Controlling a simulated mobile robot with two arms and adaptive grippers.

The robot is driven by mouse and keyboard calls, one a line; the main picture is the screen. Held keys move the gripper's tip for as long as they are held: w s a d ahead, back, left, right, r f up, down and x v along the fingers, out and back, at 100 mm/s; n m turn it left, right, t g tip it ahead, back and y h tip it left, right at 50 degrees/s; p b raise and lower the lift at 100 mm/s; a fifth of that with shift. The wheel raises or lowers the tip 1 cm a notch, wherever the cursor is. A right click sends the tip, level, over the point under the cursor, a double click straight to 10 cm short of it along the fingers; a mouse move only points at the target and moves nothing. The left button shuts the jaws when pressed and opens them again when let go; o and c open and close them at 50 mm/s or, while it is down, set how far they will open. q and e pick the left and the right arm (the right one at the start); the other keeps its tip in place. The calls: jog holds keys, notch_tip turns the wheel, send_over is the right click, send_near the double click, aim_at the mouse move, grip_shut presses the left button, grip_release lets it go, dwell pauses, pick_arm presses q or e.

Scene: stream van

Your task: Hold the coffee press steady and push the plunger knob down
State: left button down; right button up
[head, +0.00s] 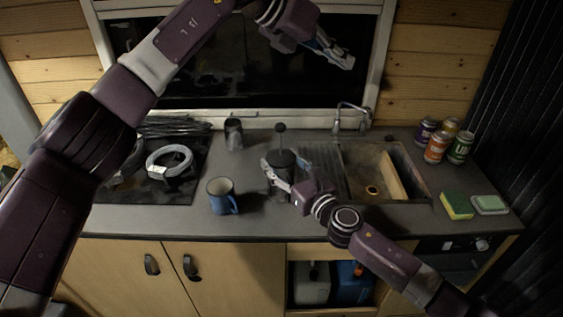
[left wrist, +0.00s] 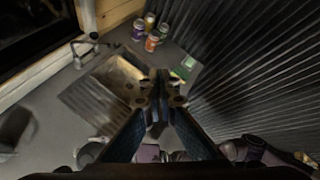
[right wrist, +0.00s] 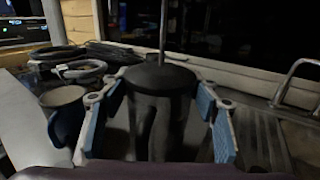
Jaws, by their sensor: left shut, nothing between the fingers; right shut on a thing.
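The dark coffee press (head: 285,158) stands upright on the counter left of the sink. Its plunger knob (head: 280,127) is raised well above the lid on a thin rod. My right gripper (head: 286,168) reaches in from the front right and is shut on the press body. In the right wrist view the press (right wrist: 160,115) is between the blue-padded fingers, its lid (right wrist: 158,78) and rod visible, the knob cut off above. My left gripper (head: 346,58) is shut and empty, high above and right of the knob, before the window. Its closed fingers (left wrist: 158,88) show in the left wrist view.
A blue mug (head: 221,195) stands left of the press, and a dark cup (head: 233,133) behind it. Coiled cable (head: 170,162) lies on the hob. The sink (head: 372,175) with its faucet (head: 352,118), several cans (head: 437,147) and sponges (head: 457,205) are to the right.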

pick_arm(q)
jog(key=w+d+r+n+t+h, duration=0.2)
jog(key=r+n+h, duration=0.15)
jog(key=r, duration=0.45)
jog(key=w+d+r+n+t+h, duration=0.1)
jog(key=r+n+t+h, duration=0.15)
jog(key=r+h, duration=0.4)
jog(key=w+a+r+n+t+y, duration=0.3)
jog(key=w+a+n+t+y, duration=0.8)
jog(key=n, duration=0.6)
jog(key=w+a+f+n+y, duration=0.1)
jog(key=a+f+n+y, duration=0.45)
jog(key=n, duration=0.25)
jog(key=n+g, duration=0.8)
jog(key=g, duration=0.4)
send_over(279, 127)
jog(key=shift+h, duration=0.25)
jog(key=f, duration=2)
jog(key=shift+w+f, duration=0.25)
jog(key=shift+f, duration=0.05)
jog(key=shift+s+f, duration=0.15)
jog(key=shift+f, duration=2.4)
jog(key=shift+f, duration=0.15)
